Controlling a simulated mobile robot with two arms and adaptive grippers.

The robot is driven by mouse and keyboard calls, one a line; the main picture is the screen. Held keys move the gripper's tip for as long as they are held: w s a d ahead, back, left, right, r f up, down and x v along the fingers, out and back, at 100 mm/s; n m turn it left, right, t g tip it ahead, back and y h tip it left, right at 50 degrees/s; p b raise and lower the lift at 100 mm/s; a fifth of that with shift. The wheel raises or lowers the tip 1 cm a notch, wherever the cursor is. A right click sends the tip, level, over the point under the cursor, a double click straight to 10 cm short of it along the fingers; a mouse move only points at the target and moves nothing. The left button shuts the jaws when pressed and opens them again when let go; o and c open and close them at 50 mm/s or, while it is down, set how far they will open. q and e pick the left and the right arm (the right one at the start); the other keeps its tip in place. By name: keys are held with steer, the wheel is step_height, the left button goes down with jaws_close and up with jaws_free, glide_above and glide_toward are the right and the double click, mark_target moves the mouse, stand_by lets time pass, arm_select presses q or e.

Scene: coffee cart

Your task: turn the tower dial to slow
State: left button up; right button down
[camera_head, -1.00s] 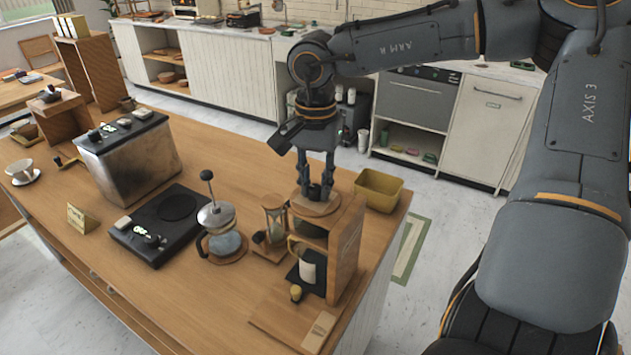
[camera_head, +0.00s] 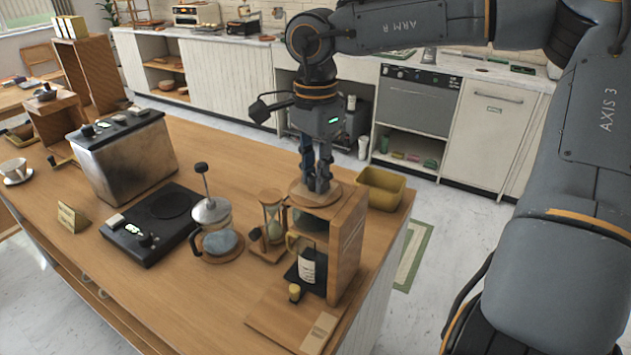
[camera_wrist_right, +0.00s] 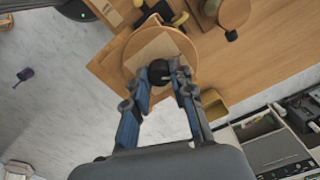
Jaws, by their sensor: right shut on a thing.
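The wooden drip tower (camera_head: 346,245) stands at the right front of the wooden counter. A round wooden plate (camera_head: 334,199) forms its top. The black tower dial (camera_wrist_right: 158,72) sits on that plate in the right wrist view. My right gripper (camera_head: 318,187) points straight down onto the plate and is shut on the dial; its fingertips (camera_wrist_right: 163,76) flank the black knob in the wrist view. The fingers mostly hide the dial in the head view. No slow marking is readable. My left gripper is not in view.
A yellow bin (camera_head: 381,189) stands just behind the tower. An hourglass (camera_head: 270,222) and a French press (camera_head: 213,228) stand to its left, with a black scale (camera_head: 152,225) and a metal box (camera_head: 128,160) beyond. A bottle (camera_head: 307,266) stands inside the tower.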

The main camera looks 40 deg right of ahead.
steer(key=m+b, duration=0.1)
steer(key=m, duration=0.2)
steer(key=shift+f+b, duration=0.1)
steer(key=shift+b, duration=0.2)
steer(key=shift+m+b, duration=0.4)
steer(key=shift+m, duration=0.8)
steer(key=c, duration=1.1)
jaws_free()
steer(key=shift+r, duration=0.2)
step_height(320, 180, up, 12)
steer(key=shift+f, duration=0.1)
